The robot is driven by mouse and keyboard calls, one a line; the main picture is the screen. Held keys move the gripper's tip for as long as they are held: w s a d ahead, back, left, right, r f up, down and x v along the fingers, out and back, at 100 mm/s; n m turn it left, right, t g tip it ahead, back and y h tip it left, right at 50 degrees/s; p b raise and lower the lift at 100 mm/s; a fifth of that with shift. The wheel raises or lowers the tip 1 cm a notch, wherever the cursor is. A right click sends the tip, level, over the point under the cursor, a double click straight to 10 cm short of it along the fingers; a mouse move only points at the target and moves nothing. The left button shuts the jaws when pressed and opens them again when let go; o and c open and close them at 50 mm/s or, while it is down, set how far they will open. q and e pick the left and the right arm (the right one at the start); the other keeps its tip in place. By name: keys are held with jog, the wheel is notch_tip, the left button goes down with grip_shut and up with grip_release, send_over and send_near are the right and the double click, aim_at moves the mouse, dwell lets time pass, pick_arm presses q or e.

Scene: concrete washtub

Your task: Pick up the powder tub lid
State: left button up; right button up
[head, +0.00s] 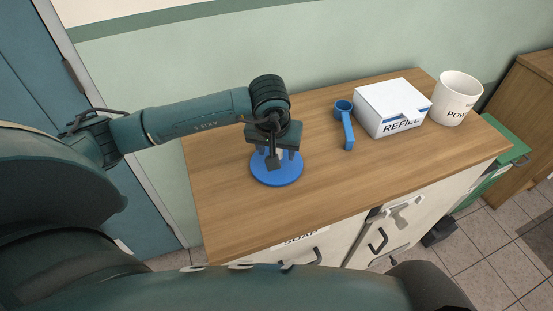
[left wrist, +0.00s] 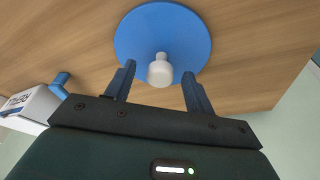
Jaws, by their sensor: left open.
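The powder tub lid is a round blue disc (head: 277,174) with a pale knob, lying flat on the wooden counter. In the left wrist view the blue disc (left wrist: 163,40) shows its white knob (left wrist: 160,70) in the middle. My left gripper (head: 275,156) is directly above the lid, pointing down. In the left wrist view its two fingers (left wrist: 160,86) are apart, one on each side of the knob, with gaps visible. Whether the fingertips are level with the knob is hard to tell. My right gripper is not in view.
On the wooden counter (head: 230,215) stand a blue scoop (head: 347,126), a white box marked REFILL (head: 392,105) and a white tub (head: 455,98) at the right. A green bin (head: 508,150) is beyond the right edge. The counter's left part is clear.

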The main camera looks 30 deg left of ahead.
pick_arm(q)
jog(key=shift+c, duration=0.4)
jog(key=c, duration=1)
jog(key=shift+o, duration=0.2)
